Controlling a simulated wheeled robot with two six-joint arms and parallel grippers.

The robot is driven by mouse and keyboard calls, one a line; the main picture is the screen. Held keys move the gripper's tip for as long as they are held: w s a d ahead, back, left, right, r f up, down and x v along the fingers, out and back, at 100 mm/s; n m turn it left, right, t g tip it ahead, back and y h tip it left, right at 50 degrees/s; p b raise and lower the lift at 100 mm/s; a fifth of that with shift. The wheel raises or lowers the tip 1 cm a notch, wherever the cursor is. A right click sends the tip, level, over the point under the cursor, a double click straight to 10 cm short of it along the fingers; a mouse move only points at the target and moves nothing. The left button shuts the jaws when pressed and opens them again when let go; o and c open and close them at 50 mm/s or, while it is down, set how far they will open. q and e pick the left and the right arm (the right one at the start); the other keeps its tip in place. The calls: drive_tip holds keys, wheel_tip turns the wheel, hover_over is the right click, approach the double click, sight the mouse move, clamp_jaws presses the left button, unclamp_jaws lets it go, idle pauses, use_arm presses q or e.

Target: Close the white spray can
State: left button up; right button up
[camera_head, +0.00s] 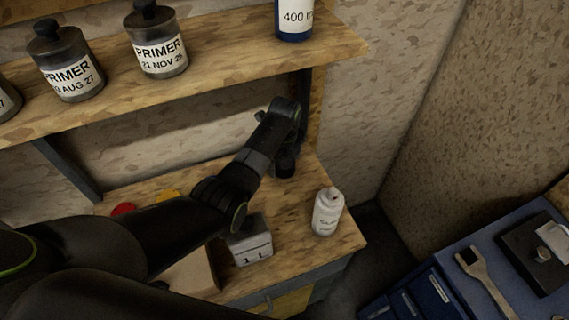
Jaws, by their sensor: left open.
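The white spray can (327,212) stands upright near the right end of the wooden bench top. It has a small printed label and a narrow top, where I make out no separate cap. My left arm comes in from the left, bends up and over the bench, and ends in my left gripper (285,168). The gripper points down, behind and to the left of the can, apart from it. It is open, though its dark fingers are hard to make out. My right gripper is not in view.
Red (123,209) and yellow (168,195) items lie behind my arm.

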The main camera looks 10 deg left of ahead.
sight(284, 160)
use_arm(q)
drive_tip(key=c, duration=1)
wheel_tip(284, 160, up, 10)
drive_tip(key=shift+r+b, duration=0.1)
drive_tip(key=shift+b, duration=0.6)
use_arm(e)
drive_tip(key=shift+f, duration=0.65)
